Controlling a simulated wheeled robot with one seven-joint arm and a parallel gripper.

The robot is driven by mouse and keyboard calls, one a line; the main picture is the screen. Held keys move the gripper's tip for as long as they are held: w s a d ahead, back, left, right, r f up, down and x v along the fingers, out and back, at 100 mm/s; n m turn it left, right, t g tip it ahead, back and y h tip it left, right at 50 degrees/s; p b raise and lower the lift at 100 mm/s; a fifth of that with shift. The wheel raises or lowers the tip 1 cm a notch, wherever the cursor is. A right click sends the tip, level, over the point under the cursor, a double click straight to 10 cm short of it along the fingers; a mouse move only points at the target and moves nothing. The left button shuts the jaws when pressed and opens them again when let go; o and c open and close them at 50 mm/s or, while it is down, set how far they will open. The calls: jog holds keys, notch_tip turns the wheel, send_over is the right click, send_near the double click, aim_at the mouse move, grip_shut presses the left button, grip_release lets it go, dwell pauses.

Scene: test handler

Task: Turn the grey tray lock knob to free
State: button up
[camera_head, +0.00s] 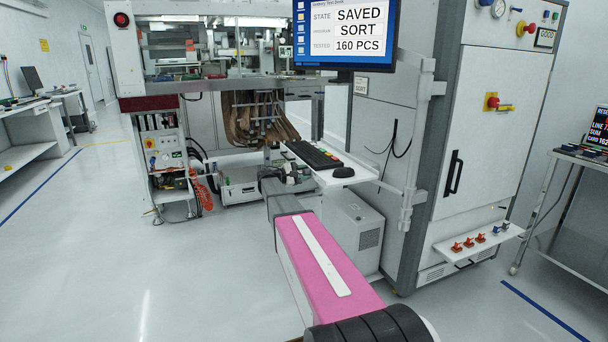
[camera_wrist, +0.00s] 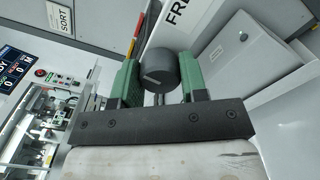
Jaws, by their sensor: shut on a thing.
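The dark grey knob (camera_wrist: 161,66) is round and shows in the middle of the wrist view. A short pale mark lies on its face, left of and below the centre. My gripper (camera_wrist: 158,82) has green fingers on either side of the knob and is shut on it. A white label with letters starting "FR" (camera_wrist: 178,12) is above and right of the knob, its end cut off. In the head view, the knob is not clear and my fingertips cannot be made out.
A "SORT" label (camera_wrist: 60,18) is at the upper left of the wrist view. A light grey cover (camera_wrist: 232,52) is close on the right. In the head view, a keyboard shelf (camera_head: 345,175) stands right of my wrist, under a monitor (camera_head: 345,32). Open floor (camera_head: 90,270) lies left.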

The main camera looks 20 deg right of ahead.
jog(key=shift+n, duration=0.9)
jog(key=o, duration=0.9)
jog(key=shift+o, duration=0.2)
jog(key=shift+a, duration=0.15)
jog(key=a, duration=1)
jog(key=shift+s+a, duration=0.15)
jog(key=shift+a, duration=0.15)
